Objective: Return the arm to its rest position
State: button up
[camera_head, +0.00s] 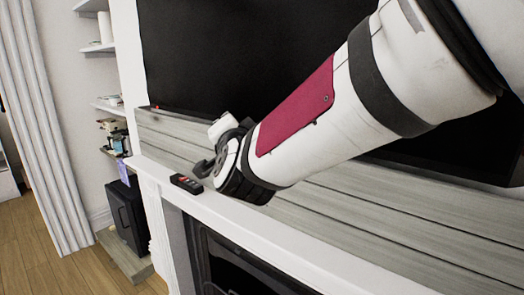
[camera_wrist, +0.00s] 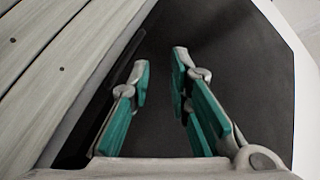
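My arm reaches in from the upper right of the head view, white with a dark red panel. Its end is over the mantel, in front of the large dark screen. My gripper (camera_wrist: 160,64) shows in the wrist view as two fingers with teal pads. The fingers stand apart with nothing between them. In the head view, most of the gripper is hidden behind the wrist, and only a small grey part shows.
A black remote-like object (camera_head: 187,183) lies on the white mantel (camera_head: 240,213), close to my wrist in the picture. The dark screen (camera_head: 215,50) is behind my arm; grey planks (camera_head: 400,205) run below it. Shelves (camera_head: 110,108) stand at left. Wooden floor (camera_head: 45,250) is clear lower left.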

jog(key=s+d+f+n+g+h, duration=0.1)
jog(key=s+d+f+n+g, duration=0.1)
jog(key=s+d, duration=0.7)
jog(key=s+d+f+n+g+h, duration=0.1)
jog(key=s+d+f+n+g, duration=0.2)
jog(key=s+d+f+g, duration=0.2)
jog(key=s+d+f+n+g+h, duration=0.2)
jog(key=s+d+f+n+g, duration=0.1)
jog(key=s+d, duration=0.9)
jog(key=s+f+g, duration=0.1)
jog(key=s, duration=0.2)
jog(key=shift+s+d+f, duration=0.2)
jog(key=shift+d+f, duration=0.1)
jog(key=shift+d, duration=0.05)
